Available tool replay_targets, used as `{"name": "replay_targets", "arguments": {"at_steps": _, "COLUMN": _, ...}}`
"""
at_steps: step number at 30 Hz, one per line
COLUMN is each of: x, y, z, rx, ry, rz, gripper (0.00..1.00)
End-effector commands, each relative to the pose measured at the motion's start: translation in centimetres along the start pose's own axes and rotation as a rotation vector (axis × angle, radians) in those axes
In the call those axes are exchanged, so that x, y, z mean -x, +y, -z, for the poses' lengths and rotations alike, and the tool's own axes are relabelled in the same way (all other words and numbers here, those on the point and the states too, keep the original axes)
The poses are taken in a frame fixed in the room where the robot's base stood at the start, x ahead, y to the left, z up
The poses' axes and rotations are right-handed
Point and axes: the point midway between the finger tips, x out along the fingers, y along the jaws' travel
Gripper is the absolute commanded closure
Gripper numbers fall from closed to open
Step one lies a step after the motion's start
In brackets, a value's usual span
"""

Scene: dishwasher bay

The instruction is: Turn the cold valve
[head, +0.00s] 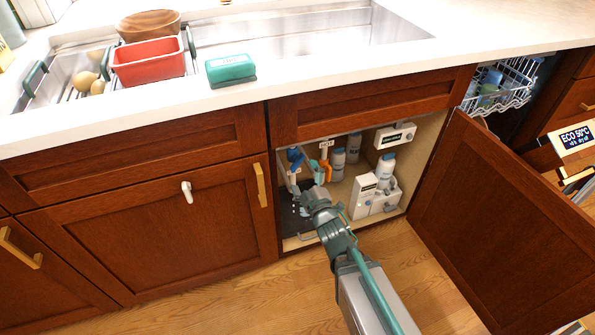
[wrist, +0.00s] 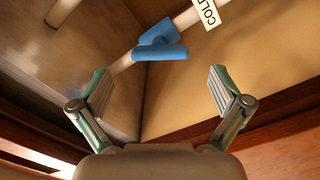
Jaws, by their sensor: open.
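The cold valve is a blue handle on a pale pipe. It shows in the wrist view (wrist: 160,48), ahead of my gripper, next to a white label reading "COL…". In the head view the blue handle (head: 295,157) is at the left inside the open under-sink cabinet. My gripper (wrist: 158,92) is open, its two fingers spread wide with nothing between them. The valve lies beyond the fingertips, apart from them. In the head view my arm reaches into the cabinet from below, and its wrist hides part of the interior.
An orange handle (head: 325,171) under a "HOT" label sits just right of the blue one. Bottles (head: 385,168) and a white box (head: 366,194) stand further right inside. The open cabinet door (head: 505,225) juts out at the right.

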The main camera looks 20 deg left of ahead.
Motion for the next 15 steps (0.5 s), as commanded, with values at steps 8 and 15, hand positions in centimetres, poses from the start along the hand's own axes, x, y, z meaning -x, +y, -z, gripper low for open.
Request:
{"name": "replay_targets", "arguments": {"at_steps": 8, "x": -4.1, "y": -0.1, "z": -0.1, "rx": 0.000, "ry": -0.001, "rz": -0.001, "gripper": 0.00}}
{"name": "replay_targets", "arguments": {"at_steps": 15, "x": -5.7, "y": 0.0, "z": -0.1, "rx": 0.000, "ry": -0.001, "rz": -0.001, "gripper": 0.00}}
